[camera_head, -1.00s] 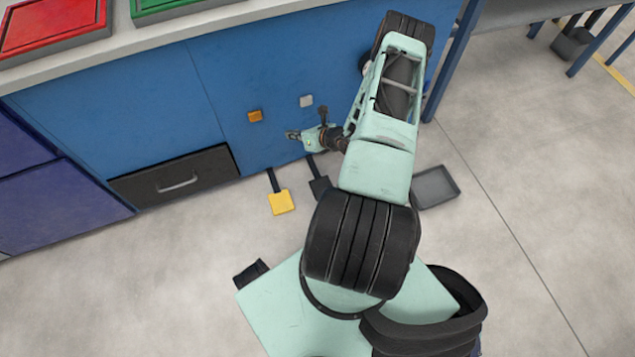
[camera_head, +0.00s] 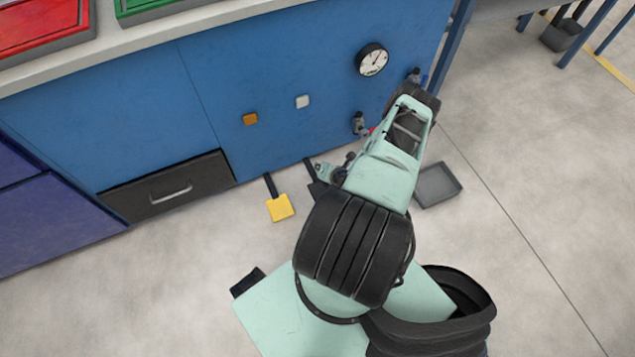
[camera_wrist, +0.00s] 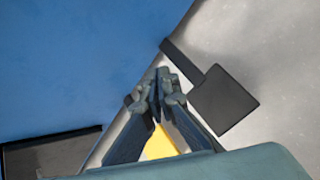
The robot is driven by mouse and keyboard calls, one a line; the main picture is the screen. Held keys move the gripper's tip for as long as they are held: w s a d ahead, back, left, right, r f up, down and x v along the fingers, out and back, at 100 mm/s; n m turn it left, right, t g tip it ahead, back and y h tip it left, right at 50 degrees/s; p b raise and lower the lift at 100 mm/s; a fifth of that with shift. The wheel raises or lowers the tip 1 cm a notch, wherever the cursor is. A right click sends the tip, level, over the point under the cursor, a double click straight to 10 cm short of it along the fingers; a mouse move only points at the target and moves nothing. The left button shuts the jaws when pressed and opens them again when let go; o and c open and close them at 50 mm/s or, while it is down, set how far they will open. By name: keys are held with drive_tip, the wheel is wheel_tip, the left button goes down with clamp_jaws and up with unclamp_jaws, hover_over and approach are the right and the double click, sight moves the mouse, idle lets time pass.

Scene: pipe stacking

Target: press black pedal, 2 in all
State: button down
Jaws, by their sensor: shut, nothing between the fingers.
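The black pedal (camera_head: 316,190) is on the floor at the foot of the blue cabinet, partly hidden behind my arm in the head view. In the wrist view the black pedal (camera_wrist: 223,99) shows whole, its flat square plate joined to a dark bar that runs to the cabinet. My gripper (camera_head: 323,171) is low, close to the pedal in the head view. In the wrist view my gripper (camera_wrist: 160,86) is shut and empty, with the pedal plate just right of the fingertips. I see no contact, and the height between them is unclear.
A yellow pedal (camera_head: 280,207) lies left of the black one. The cabinet front carries an orange button (camera_head: 250,119), a white button (camera_head: 302,102), a gauge (camera_head: 372,60) and a drawer (camera_head: 170,186). A grey tray (camera_head: 438,185) lies on the floor to the right.

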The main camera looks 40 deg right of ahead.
sight(319, 184)
drive_tip(key=shift+f, duration=0.15)
wheel_tip(319, 184, down, 8)
drive_tip(key=b, duration=0.7)
drive_tip(key=shift+f, duration=0.25)
drive_tip(key=shift+f, duration=0.15)
idle(0.8)
drive_tip(key=shift+f, duration=0.3)
drive_tip(key=shift+a+f, duration=0.15)
drive_tip(key=shift+f, duration=1.6)
idle(1.5)
drive_tip(key=shift+r+p, duration=1.8)
drive_tip(key=shift+r, duration=0.35)
